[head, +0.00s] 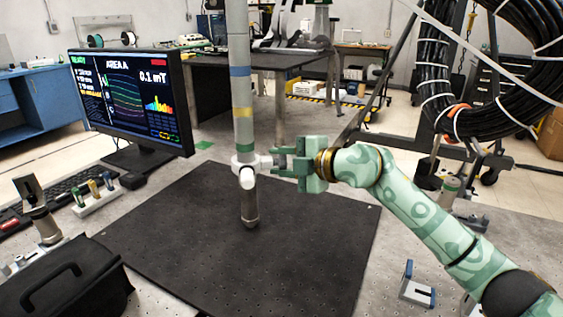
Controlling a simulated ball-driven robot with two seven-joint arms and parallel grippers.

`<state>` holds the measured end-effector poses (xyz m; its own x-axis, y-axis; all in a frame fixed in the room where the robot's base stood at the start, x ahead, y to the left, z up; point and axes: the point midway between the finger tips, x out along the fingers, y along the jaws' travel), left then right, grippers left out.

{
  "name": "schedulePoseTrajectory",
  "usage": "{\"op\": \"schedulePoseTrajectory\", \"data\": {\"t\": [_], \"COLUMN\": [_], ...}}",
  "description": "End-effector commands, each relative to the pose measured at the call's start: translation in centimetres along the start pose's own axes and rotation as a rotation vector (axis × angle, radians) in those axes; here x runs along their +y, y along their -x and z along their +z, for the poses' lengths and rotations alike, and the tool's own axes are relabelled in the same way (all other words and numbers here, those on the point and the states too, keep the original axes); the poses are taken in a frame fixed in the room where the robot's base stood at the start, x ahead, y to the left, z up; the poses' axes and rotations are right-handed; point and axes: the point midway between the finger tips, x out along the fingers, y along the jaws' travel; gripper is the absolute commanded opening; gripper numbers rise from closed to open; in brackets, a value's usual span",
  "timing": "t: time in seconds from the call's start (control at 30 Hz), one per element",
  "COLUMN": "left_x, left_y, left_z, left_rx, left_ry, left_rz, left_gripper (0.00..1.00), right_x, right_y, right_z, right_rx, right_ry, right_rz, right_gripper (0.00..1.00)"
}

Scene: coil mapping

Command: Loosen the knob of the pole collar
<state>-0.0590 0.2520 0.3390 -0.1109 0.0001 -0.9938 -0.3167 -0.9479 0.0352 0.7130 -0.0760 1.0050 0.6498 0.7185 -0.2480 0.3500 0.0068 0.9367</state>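The pole (241,95) stands upright, pale green-grey with blue, yellow and green bands. A white pole collar (245,164) sits around its lower part, above a dark metal lower end. The collar's side toward my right gripper carries a short pale part, which looks like the knob (267,162). My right gripper (279,163) comes in level from the right, its green fingers apart and their tips at the knob. Whether they press on it is too small to tell. My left gripper is not in view.
A black mat (190,250) covers the table under the pole. A monitor (130,100), keyboard and small vial rack (97,195) stand at left. A black case (65,285) is front left. A black cable coil (470,75) hangs at right, behind my arm. A small bracket (417,290) lies front right.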

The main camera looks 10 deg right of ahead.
Motion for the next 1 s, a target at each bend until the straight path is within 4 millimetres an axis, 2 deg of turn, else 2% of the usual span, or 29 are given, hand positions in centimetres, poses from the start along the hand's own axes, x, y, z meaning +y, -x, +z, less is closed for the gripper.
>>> {"op": "schedulePoseTrajectory", "data": {"t": [0.13,0.27,0.5,0.83,0.87,0.9,0.93,1.0], "left_x": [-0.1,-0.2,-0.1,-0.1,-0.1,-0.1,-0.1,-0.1], "left_y": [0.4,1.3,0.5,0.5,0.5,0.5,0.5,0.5], "left_z": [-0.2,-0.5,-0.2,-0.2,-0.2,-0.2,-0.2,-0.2], "left_rx": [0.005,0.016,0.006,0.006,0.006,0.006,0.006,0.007], "left_ry": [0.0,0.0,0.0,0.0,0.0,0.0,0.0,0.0], "left_rz": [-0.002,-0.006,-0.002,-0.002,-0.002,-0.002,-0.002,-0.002], "left_gripper": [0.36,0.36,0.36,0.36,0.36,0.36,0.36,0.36], "right_x": [0.1,0.1,-0.4,-0.1,-0.1,-0.1,-0.1,-0.1], "right_y": [0.1,0.1,-0.1,0.0,0.0,0.0,0.0,0.0], "right_z": [-0.1,-0.2,0.1,0.0,0.0,0.0,0.0,0.0], "right_rx": [0.003,0.004,0.003,0.0,0.0,0.0,0.0,0.0], "right_ry": [0.017,0.104,0.245,0.263,0.263,0.263,0.263,0.263], "right_rz": [0.018,0.111,0.249,0.263,0.263,0.263,0.263,0.263], "right_gripper": [0.08,0.08,0.08,0.08,0.37,0.48,0.53,0.53]}}
